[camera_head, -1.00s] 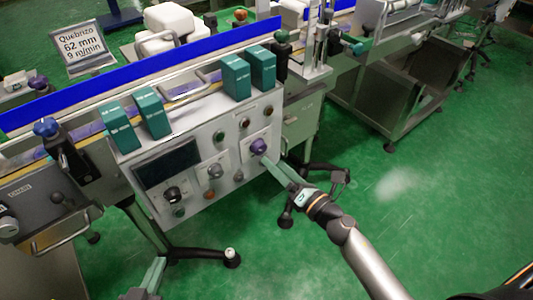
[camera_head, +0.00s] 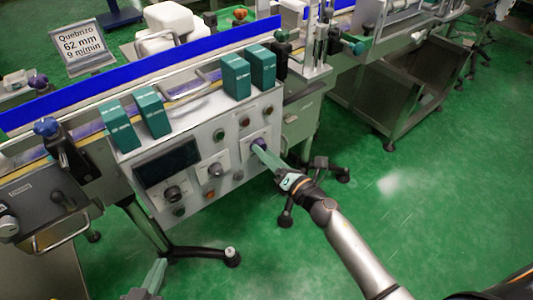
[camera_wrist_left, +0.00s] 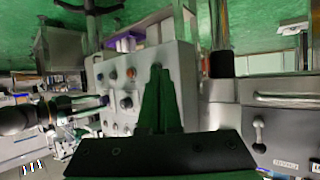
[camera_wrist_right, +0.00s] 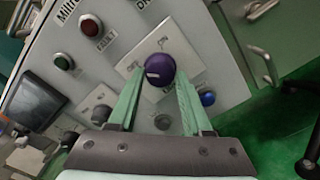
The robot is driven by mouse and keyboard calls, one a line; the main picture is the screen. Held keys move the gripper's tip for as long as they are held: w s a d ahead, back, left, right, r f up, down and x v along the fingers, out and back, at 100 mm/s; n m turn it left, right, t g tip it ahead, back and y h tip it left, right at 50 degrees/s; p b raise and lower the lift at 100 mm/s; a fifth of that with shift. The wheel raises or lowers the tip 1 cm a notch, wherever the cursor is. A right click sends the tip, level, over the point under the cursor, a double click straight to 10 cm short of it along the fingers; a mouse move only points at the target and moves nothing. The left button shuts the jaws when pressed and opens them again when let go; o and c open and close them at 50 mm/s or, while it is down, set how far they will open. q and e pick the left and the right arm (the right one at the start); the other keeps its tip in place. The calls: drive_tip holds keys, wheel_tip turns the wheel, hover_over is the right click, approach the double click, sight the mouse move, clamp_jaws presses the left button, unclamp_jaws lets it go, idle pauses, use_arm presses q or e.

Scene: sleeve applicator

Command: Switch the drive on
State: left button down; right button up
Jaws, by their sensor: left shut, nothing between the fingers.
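A purple rotary knob (camera_wrist_right: 160,70) sits on a pale square plate on the sloped control panel (camera_head: 235,165); its pale mark shows in the right wrist view. In the head view the knob (camera_head: 258,144) is partly hidden by my right gripper (camera_head: 258,152). In the right wrist view my right gripper (camera_wrist_right: 159,78) is open, with its green fingertips on either side of the knob; whether they touch it I cannot tell. My left gripper (camera_head: 158,266) is shut and empty at the bottom of the head view, below and apart from the panel.
A red button (camera_wrist_right: 91,25), a green button (camera_wrist_right: 64,61) and a blue button (camera_wrist_right: 208,98) lie near the knob. Grey knobs (camera_head: 215,170) and a dark display (camera_head: 167,162) are further left. Green boxes (camera_head: 236,75) stand along the panel top. Green floor is free at right.

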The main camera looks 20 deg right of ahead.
clamp_jaws()
idle(0.3)
use_arm(q)
drive_tip(key=s+f+g+p, duration=0.1)
drive_tip(key=s+f+g, duration=0.2)
drive_tip(key=s+f, duration=0.25)
drive_tip(key=shift+n, duration=0.3)
drive_tip(key=r+p, duration=0.1)
drive_tip(key=p, duration=0.1)
drive_tip(key=w+r+p, duration=0.1)
drive_tip(key=p, duration=0.1)
drive_tip(key=d+r+p, duration=0.1)
drive_tip(key=r+p, duration=0.1)
drive_tip(key=shift+w+d+r, duration=0.1)
drive_tip(key=shift+w, duration=0.05)
use_arm(e)
drive_tip(key=m, duration=1.7)
drive_tip(key=shift+r+m, duration=0.1)
drive_tip(key=shift+m, duration=0.2)
use_arm(q)
drive_tip(key=shift+w+r, duration=0.1)
drive_tip(key=shift+r, duration=0.05)
use_arm(e)
drive_tip(key=shift+m, duration=0.3)
use_arm(q)
drive_tip(key=shift+d, duration=0.1)
use_arm(e)
drive_tip(key=o, duration=0.5)
unclamp_jaws()
